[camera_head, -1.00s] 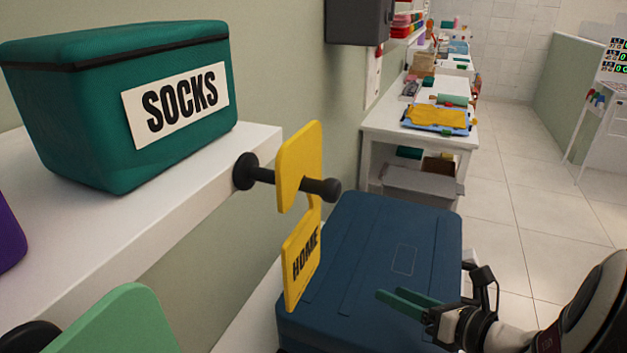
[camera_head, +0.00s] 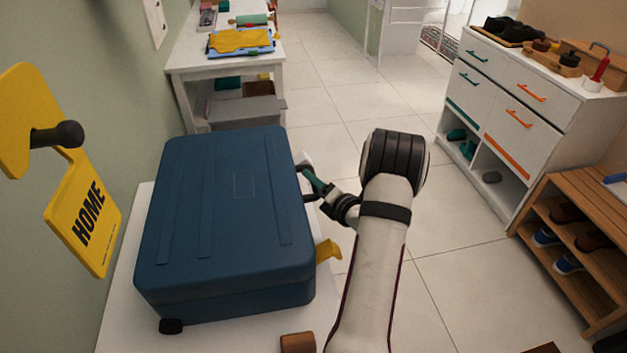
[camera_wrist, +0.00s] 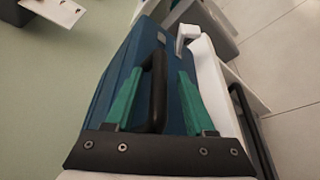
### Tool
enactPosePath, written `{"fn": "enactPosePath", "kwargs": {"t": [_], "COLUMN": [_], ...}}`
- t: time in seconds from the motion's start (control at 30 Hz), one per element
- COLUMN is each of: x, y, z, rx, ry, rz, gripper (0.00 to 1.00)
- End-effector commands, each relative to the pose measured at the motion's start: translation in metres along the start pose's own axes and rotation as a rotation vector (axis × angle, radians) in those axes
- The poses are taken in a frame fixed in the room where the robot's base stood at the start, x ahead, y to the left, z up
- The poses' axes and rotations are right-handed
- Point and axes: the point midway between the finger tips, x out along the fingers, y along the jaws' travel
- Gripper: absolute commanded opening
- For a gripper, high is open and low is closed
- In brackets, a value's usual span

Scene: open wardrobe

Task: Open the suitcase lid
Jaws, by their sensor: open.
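The blue suitcase (camera_head: 215,215) lies flat with its lid shut on a white surface (camera_head: 125,290). It also shows in the wrist view (camera_wrist: 118,68). A black handle (camera_wrist: 157,95) is on its right side in the head view. My gripper (camera_head: 311,181) is at that side, level with the handle. In the wrist view my gripper's green fingers (camera_wrist: 160,73) are open, one on each side of the handle. I cannot tell whether either finger touches it. A yellow piece (camera_head: 328,250) sticks out from the suitcase's right side, nearer the camera.
A yellow HOME tag (camera_head: 85,225) hangs from a dark peg at left. A white table (camera_head: 180,67) stands behind the suitcase. A drawer cabinet (camera_head: 540,120) and wooden shoe rack (camera_head: 570,200) stand at right. Tiled floor lies open between them and my arm.

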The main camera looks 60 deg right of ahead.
Motion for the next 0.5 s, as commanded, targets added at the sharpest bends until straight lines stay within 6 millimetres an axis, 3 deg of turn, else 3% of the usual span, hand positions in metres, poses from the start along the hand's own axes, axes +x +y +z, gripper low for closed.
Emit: {"fn": "enactPosePath", "kwargs": {"t": [0.37, 0.4, 0.5], "x": [0.0108, 0.0108, 0.0107], "y": [0.0004, 0.0004, 0.0004], "z": [-0.0003, -0.0003, -0.0003], "rx": [0.0, 0.0, -0.001], "ry": [0.001, 0.001, 0.001], "rz": [0.0, 0.0, 0.0], "gripper": [0.55, 0.53, 0.35]}}
